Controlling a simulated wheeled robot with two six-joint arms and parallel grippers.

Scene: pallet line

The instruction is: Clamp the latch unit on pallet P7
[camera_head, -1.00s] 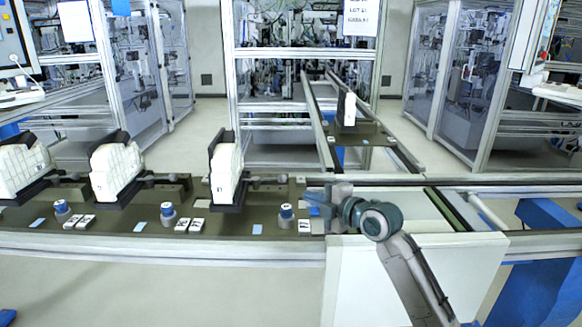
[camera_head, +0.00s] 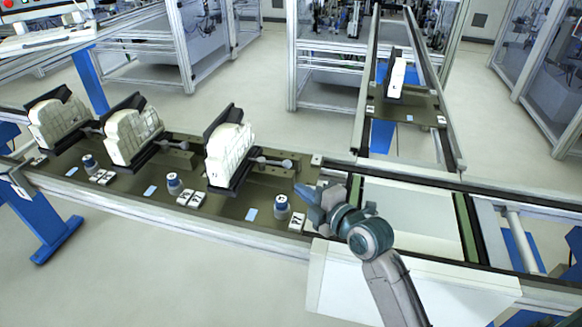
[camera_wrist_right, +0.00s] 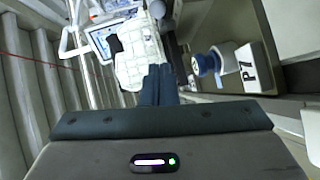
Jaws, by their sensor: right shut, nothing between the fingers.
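The white latch unit (camera_head: 229,157) on pallet P7 (camera_head: 234,205) stands tilted between dark clamp plates. A rod with a grey ball knob (camera_head: 287,163) points right from the clamp. In front sit a blue-capped round post (camera_head: 281,204) and the P7 label (camera_head: 297,221). The right wrist view also shows the latch unit (camera_wrist_right: 142,62), the post (camera_wrist_right: 207,64) and the P7 label (camera_wrist_right: 247,66). My right gripper (camera_head: 303,196) is shut and empty, over the pallet's right end, right of the latch unit and apart from it. My left gripper is out of view.
Two similar pallets with white units (camera_head: 132,136) (camera_head: 60,122) stand to the left on the line. Another white unit (camera_head: 397,78) stands on a branch conveyor at the back. A pale flat panel (camera_head: 410,215) lies right of my gripper.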

